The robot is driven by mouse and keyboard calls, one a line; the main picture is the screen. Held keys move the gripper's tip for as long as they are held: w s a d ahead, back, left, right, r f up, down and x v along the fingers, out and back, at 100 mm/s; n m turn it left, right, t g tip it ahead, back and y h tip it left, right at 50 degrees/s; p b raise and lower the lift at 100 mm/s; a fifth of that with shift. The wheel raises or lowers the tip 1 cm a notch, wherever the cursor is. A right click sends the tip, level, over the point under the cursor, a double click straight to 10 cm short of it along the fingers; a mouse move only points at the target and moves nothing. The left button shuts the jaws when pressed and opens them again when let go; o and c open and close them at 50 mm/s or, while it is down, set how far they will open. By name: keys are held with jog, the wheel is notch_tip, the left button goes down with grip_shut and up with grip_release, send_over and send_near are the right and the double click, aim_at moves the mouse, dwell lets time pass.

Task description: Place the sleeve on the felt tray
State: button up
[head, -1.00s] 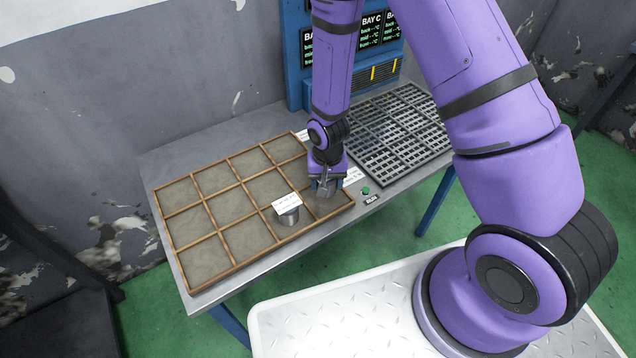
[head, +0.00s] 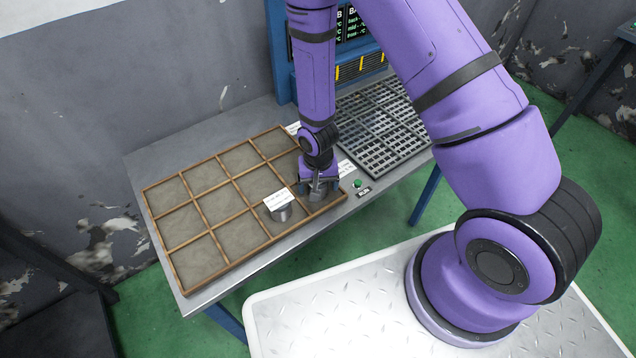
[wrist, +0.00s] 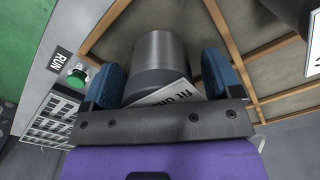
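A grey metal sleeve (wrist: 160,55) stands between the two blue fingers of my gripper (wrist: 163,85) in the wrist view. A narrow gap shows beside it, so the fingers look open around it. A white printed label (wrist: 165,95) lies at its near end, partly hidden by the gripper. In the head view the sleeve (head: 318,196) is low in the front right compartment of the wood-framed felt tray (head: 222,262), below my gripper (head: 319,186). It appears to rest on the felt, but its base is not clearly visible.
A second metal cylinder (head: 281,213) with a white label stands in the adjacent compartment to the left. A green button (head: 357,183) and RUN plate sit right of the tray. A dark grid rack (head: 385,130) and blue display frame (head: 278,50) are behind. Other tray compartments are empty.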

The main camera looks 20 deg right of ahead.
jog(key=shift+r, duration=0.1)
notch_tip(320, 180, up, 12)
jog(key=shift+r, duration=0.1)
jog(key=shift+w+d+r, duration=0.1)
jog(key=shift+r, duration=0.25)
jog(key=s+d+r+n+t, duration=0.1)
jog(key=s+d+r, duration=0.15)
jog(key=r, duration=0.95)
jog(key=s+d+r+t, duration=0.15)
jog(key=d+r, duration=0.25)
jog(key=r, duration=0.8)
jog(key=s+d+r+n+t, duration=0.1)
jog(key=s+d+r, duration=0.1)
jog(key=s+r, duration=0.4)
jog(key=s+d+r+t, duration=0.1)
jog(key=s+d+r, duration=0.2)
jog(key=s+r, duration=0.4)
jog(key=shift+s+n+t, duration=0.35)
jog(key=shift+s+n, duration=0.05)
jog(key=shift+s, duration=0.85)
jog(key=shift+f, duration=0.1)
